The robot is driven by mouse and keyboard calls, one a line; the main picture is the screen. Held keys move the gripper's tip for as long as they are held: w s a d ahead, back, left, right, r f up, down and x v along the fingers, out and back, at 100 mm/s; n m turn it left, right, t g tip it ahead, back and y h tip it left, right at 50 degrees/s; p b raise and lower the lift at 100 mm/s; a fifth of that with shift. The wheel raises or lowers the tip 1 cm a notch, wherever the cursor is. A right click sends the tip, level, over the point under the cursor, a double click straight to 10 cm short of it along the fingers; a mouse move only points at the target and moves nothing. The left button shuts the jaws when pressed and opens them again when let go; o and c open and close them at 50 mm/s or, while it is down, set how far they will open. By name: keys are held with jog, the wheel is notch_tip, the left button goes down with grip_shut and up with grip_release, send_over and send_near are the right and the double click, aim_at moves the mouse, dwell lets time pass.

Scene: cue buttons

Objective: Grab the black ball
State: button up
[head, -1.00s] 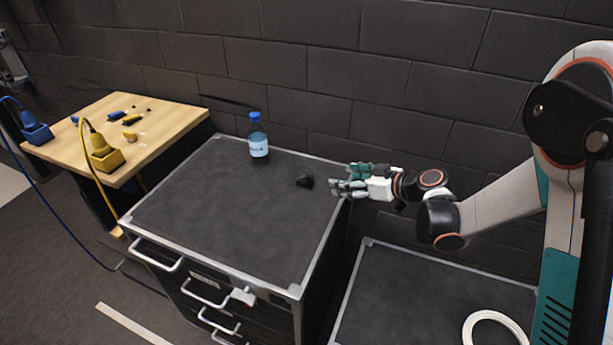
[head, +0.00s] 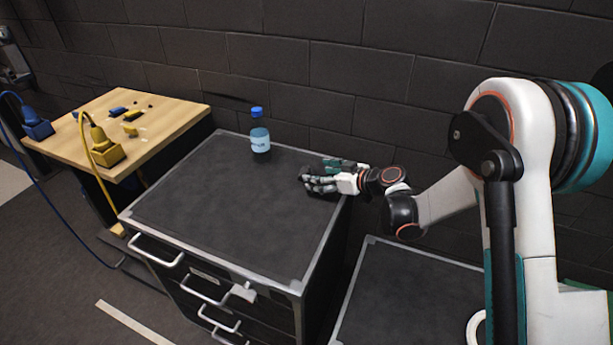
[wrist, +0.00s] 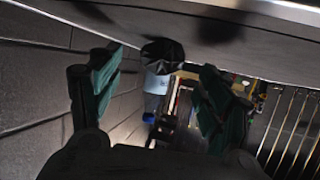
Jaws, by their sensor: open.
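The black ball (wrist: 162,55) looks dark and faceted in the wrist view. It rests against the dark cabinet top (head: 215,210), between and a little beyond my two fingers, with a gap on either side. In the head view the ball is mostly hidden by my fingers, with a dark bit showing at the tips. My gripper (head: 312,182) reaches in low over the right edge of the cabinet top, pointing left. In the wrist view my gripper (wrist: 160,78) is open, its green-padded fingers spread wide and nothing held.
A blue-capped bottle (head: 260,138) stands at the back of the cabinet top, beyond the ball in the wrist view. A wooden table (head: 165,125) with blue and yellow items stands left. A brick wall runs behind. The cabinet top's front and left are clear.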

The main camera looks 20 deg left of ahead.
aim_at(311, 173)
jog(key=b+x, duration=0.1)
jog(key=x, duration=0.3)
jog(key=shift+s+a, duration=0.1)
jog(key=shift+a, duration=0.2)
jog(key=c, duration=0.9)
jog(key=shift+c, duration=0.2)
